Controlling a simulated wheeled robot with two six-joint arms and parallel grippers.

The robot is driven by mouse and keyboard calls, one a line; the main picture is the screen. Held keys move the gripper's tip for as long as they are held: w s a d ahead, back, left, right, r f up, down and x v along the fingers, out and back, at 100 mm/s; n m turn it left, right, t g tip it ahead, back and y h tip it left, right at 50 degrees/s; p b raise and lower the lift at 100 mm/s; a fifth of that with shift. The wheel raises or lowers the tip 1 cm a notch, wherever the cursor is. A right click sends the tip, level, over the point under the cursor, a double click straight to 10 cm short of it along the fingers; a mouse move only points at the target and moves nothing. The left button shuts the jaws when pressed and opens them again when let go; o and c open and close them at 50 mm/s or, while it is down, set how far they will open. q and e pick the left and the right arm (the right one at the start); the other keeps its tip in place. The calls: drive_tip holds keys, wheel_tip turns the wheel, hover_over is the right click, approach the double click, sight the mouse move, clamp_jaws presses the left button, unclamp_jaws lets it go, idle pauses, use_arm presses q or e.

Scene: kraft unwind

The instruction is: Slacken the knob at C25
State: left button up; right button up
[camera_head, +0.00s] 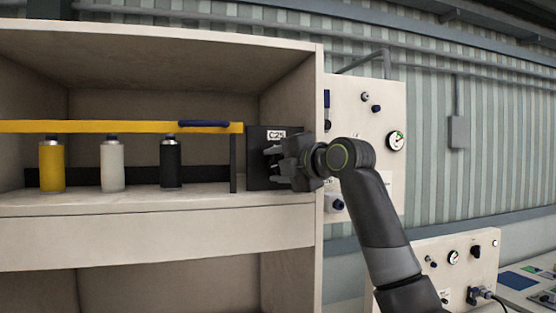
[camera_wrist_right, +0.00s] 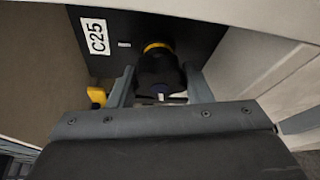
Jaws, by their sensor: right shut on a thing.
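The dark panel (camera_head: 256,174) with the white C25 label (camera_head: 277,134) stands at the right end of the shelf. In the right wrist view the C25 label (camera_wrist_right: 97,37) is at the upper left. The knob (camera_wrist_right: 158,70) is black with a yellow ring at its base and projects from the panel. My right gripper (camera_head: 272,161) reaches in from the right in front of the panel. Its fingers (camera_wrist_right: 161,88) are on both sides of the knob and shut on it. In the head view the gripper hides the knob. My left gripper is not in view.
A yellow bar (camera_head: 90,127) with a blue handle (camera_head: 203,123) runs across the shelf front. Yellow (camera_head: 52,166), white (camera_head: 112,166) and black (camera_head: 171,165) bottles stand behind it. A gauge panel (camera_head: 365,110) is right of the cabinet.

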drive_tip(key=shift+r+n, duration=0.4)
drive_tip(key=shift+n, duration=0.3)
drive_tip(key=shift+h, duration=0.4)
